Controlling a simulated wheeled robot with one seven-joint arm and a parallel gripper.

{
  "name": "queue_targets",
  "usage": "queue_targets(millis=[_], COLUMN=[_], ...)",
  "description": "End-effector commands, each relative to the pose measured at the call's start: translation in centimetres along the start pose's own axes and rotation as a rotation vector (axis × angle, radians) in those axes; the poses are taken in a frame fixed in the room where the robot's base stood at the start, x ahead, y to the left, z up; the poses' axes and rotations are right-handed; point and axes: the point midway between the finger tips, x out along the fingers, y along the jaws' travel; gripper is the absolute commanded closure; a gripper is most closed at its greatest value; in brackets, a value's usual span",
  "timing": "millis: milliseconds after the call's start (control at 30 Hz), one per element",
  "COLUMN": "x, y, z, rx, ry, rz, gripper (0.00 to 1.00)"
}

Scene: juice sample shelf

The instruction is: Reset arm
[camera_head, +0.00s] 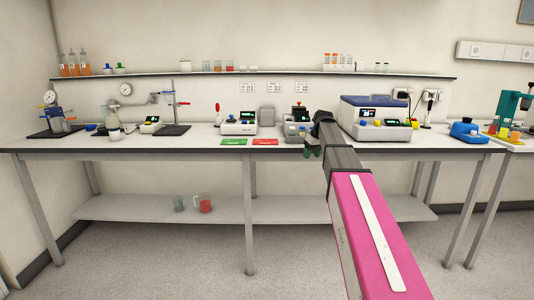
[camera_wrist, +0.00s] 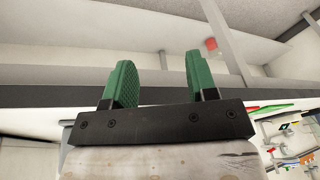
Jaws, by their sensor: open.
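My gripper (camera_wrist: 158,82) shows in the wrist view with its two green fingers apart and nothing between them. In the head view my gripper (camera_head: 313,152) is at the front edge of the bench (camera_head: 180,148), on the end of my pink and dark grey arm. The wrist view appears turned over, with the bench edge running behind the fingers. Part of the gripper is hidden by my own arm in the head view.
A green card (camera_head: 234,142) and a red card (camera_head: 264,142) lie left of my gripper. A blue-topped device (camera_head: 375,117) stands to the right. Beakers (camera_head: 203,204) sit on the lower shelf (camera_head: 130,208). A wall shelf (camera_head: 290,74) holds tubes. Floor left of my arm is clear.

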Motion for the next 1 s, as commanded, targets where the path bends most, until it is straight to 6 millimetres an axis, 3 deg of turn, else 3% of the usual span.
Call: queue_targets(millis=[33,200,500,800,1000], x=[2.2,8.4,17.1,22.9,24.8], y=[-1.0,-2.9,-7.0,-11.5,-13.6], z=[2.4,8.0,18.6,29.6,34.6], rx=[0.025,0.114,0.26,0.39,0.448], ry=[-0.015,-0.056,-0.125,-0.187,-0.213], rz=[0.003,0.019,0.058,0.106,0.132], gripper=[0.48,0.48,0.48,0.48,0.48])
